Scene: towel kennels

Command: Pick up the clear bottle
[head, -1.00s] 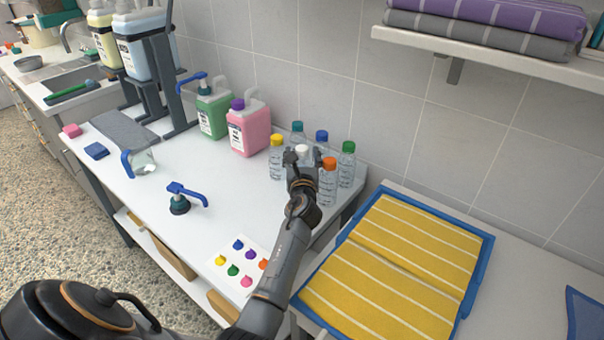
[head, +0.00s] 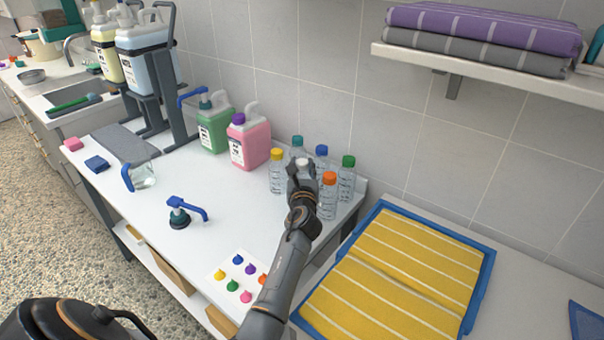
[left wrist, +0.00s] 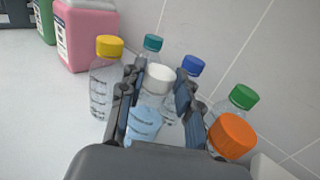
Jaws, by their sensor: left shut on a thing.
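Several clear bottles with coloured caps stand in a cluster at the back right of the white table. My left gripper (head: 302,180) is at the middle of the cluster. The left wrist view shows its fingers (left wrist: 158,108) on both sides of a clear bottle with a white cap (left wrist: 159,78), shut on it. That white cap also shows in the head view (head: 303,166); the gripper hides most of the bottle's body. The bottle appears upright among the others; I cannot tell whether its base touches the table. My right gripper is not in view.
Close around are bottles with yellow (left wrist: 109,47), teal (left wrist: 153,43), blue (left wrist: 193,66), green (left wrist: 243,97) and orange (left wrist: 232,136) caps. A pink jug (head: 250,143) and a green jug (head: 214,130) stand left. A blue tray (head: 487,268) with yellow striped towels lies right.

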